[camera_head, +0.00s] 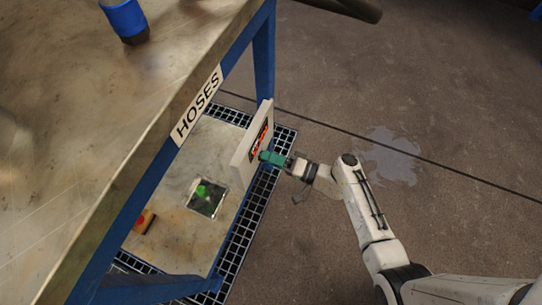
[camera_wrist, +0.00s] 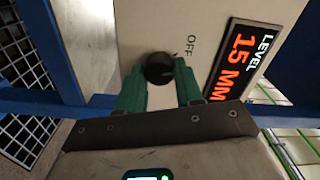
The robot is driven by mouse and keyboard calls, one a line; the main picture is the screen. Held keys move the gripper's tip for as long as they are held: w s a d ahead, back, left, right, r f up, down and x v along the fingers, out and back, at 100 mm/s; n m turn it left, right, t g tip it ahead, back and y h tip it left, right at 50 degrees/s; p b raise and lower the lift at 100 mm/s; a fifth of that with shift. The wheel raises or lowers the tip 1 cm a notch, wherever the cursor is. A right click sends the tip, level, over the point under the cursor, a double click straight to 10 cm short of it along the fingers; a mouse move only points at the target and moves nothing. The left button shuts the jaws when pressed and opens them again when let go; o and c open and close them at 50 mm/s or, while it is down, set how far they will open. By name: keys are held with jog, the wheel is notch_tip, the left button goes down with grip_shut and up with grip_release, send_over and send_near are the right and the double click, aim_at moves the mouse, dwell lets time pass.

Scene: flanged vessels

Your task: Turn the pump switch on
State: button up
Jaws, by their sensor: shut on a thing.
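The pump switch is a round black knob (camera_wrist: 159,69) on a pale control box (camera_wrist: 150,25), seen in the wrist view. The word OFF is printed right of the knob, and the knob's pointer direction is hard to tell. My gripper (camera_wrist: 159,76) has its green fingers on both sides of the knob, shut on it. In the head view the control box (camera_head: 241,155) is mounted at the table's side, and my gripper (camera_head: 264,157) reaches it from the right. The knob is hidden there by the fingers.
An orange display (camera_wrist: 240,57) reading LEVEL 15 MM sits beside the knob. A worn table (camera_head: 90,90) with a HOSES label and blue frame stands at left, with a blue object (camera_head: 124,17) on top. Floor grating (camera_head: 240,235) surrounds a plate below. Open floor (camera_head: 430,110) lies at right.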

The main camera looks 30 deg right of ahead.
jog(key=shift+f+m+p, duration=0.1)
jog(key=shift+m+p, duration=1.55)
jog(key=shift+m, duration=3.95)
jog(key=o, duration=1)
jog(key=shift+o, duration=0.2)
jog(key=shift+s, duration=0.1)
jog(key=p+v, duration=0.1)
jog(key=v, duration=0.9)
jog(key=shift+s+d, duration=0.25)
jog(key=shift+s, duration=0.05)
